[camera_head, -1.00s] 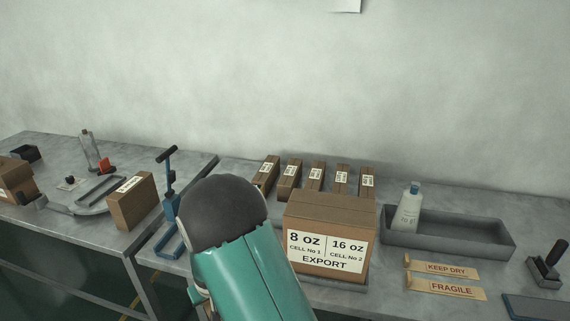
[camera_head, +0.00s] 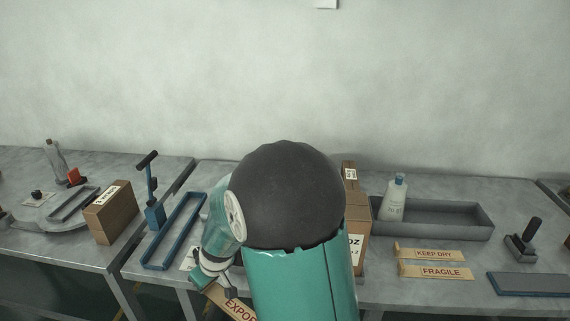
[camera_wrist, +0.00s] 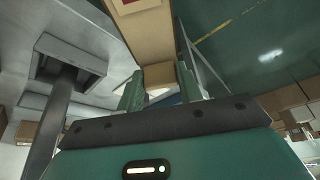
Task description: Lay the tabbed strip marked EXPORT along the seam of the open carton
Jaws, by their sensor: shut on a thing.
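The tan strip with red EXPORT lettering (camera_head: 238,304) hangs at the bottom edge of the head view, partly hidden by my arm. My gripper (camera_head: 208,282) is shut on its tab end, in front of the bench. The wrist view shows the strip's tab between my two fingers (camera_wrist: 160,84), with the strip (camera_wrist: 143,35) running up out of frame. The brown carton (camera_head: 355,245) stands on the bench behind my arm. Only its right edge and part of its white label show; its top seam is mostly hidden.
Strips marked KEEP DRY (camera_head: 432,254) and FRAGILE (camera_head: 437,272) lie right of the carton. A grey tray (camera_head: 450,222) with a white bottle (camera_head: 394,198) stands behind them. A stamp (camera_head: 524,240) and blue pad (camera_head: 530,284) are far right; a blue frame (camera_head: 173,232) is left.

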